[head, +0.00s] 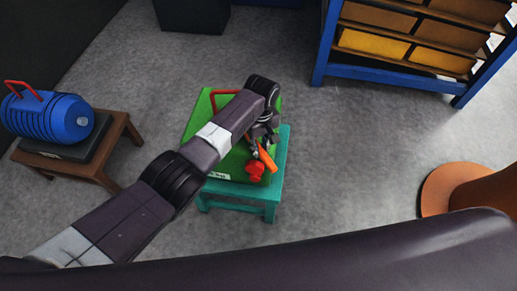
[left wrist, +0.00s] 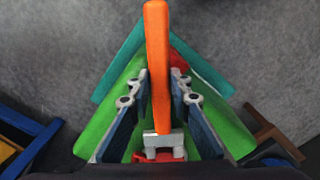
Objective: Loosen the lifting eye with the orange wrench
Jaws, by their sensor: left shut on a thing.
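A green casting (head: 232,163) rests on a teal stool (head: 240,190) in the head view. It carries a red bar handle (head: 222,97) at its far side and a rounded red piece (head: 255,169) near its front edge. I cannot tell for sure which red part is the lifting eye. My left gripper (head: 261,142) is over the casting, shut on the orange wrench (head: 266,158). In the left wrist view the orange wrench handle (left wrist: 157,60) stands between the two fingers. Its grey metal head (left wrist: 163,141) is close to a red part; contact is unclear.
A blue casting (head: 52,116) with a red handle sits on a brown stool (head: 113,143) at the left. A blue shelf rack (head: 385,88) with yellow and brown bins stands at the back right. An orange-brown round object (head: 460,190) is at the right. Grey floor lies free between them.

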